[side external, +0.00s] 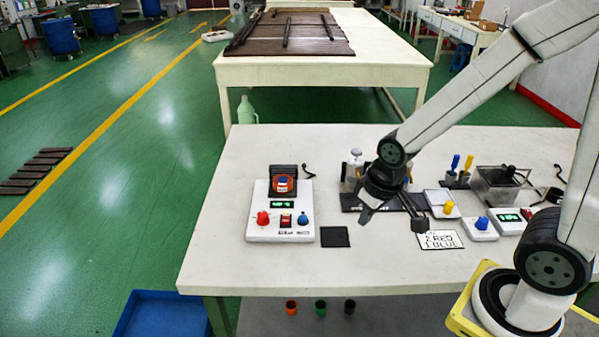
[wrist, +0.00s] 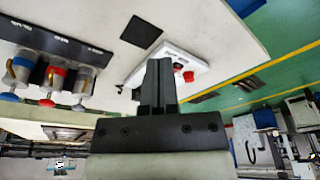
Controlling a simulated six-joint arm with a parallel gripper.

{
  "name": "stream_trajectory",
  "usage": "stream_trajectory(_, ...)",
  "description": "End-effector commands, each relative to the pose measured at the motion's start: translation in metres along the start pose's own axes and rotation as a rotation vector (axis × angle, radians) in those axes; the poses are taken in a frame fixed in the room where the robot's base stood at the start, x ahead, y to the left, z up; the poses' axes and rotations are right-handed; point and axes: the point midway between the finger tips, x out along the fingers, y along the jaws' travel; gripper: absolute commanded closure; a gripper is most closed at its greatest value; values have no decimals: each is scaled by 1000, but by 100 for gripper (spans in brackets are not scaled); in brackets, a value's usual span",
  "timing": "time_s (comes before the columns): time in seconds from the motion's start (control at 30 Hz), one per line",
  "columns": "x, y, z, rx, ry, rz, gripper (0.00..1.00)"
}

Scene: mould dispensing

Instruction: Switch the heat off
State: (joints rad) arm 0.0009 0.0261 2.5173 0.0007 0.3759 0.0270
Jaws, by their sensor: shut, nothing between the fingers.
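A white control unit (side external: 280,211) stands on the left part of the table in the side view. Its front has a red knob (side external: 263,218), a red rocker switch (side external: 286,220), a blue knob (side external: 303,219) and a lit green display. A dark open-fronted holder on top has a round red and blue piece (side external: 283,184) in it. Switch labels are too small to read. My gripper (side external: 366,214) is right of the unit, above the table, shut and empty. In the wrist view my shut fingers (wrist: 159,72) partly cover the unit (wrist: 182,57); a red knob (wrist: 188,76) shows beside them.
A black square pad (side external: 335,237) lies right of the unit. A written card (side external: 440,240), a small device with a blue knob (side external: 481,228) and a clear bin (side external: 498,186) are further right. Bottles with coloured caps (wrist: 48,80) stand on a dark rack. The front left table is clear.

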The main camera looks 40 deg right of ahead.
Motion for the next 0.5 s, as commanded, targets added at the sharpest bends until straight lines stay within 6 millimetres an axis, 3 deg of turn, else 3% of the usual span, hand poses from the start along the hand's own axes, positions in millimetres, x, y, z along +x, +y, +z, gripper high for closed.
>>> stream_trajectory(0.2, 0, 0, 12, -31, 10, 0, 100)
stream_trajectory(0.23, 0, 0, 12, -32, 10, 0, 97)
stream_trajectory(0.37, 0, 0, 10, -26, 9, 0, 56)
stream_trajectory(0.5, 2, 0, 0, -1, 1, 0, 53)
